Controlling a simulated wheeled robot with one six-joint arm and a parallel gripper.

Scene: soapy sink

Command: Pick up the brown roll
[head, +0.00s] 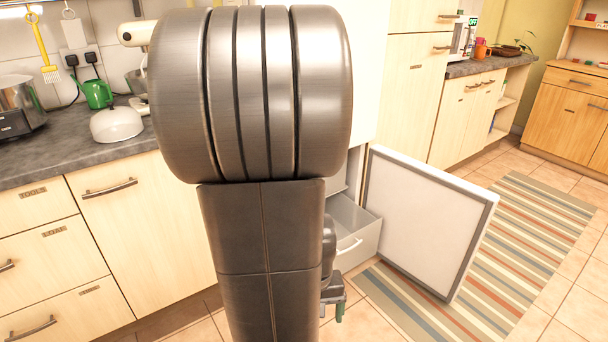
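No brown roll is visible in the head view. My arm stands large in the middle of the picture and hides much of what is behind it. My gripper (333,298) hangs low, partly hidden behind the right side of my arm, below and in front of an open white drawer (362,228). A small dark green piece shows at its lower end; I cannot tell whether it is a fingertip or something held. Whether the fingers are open or shut is not clear.
A white appliance door (425,222) stands wide open right of the drawer, above a striped rug (530,240). Tiled floor lies right of the rug.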

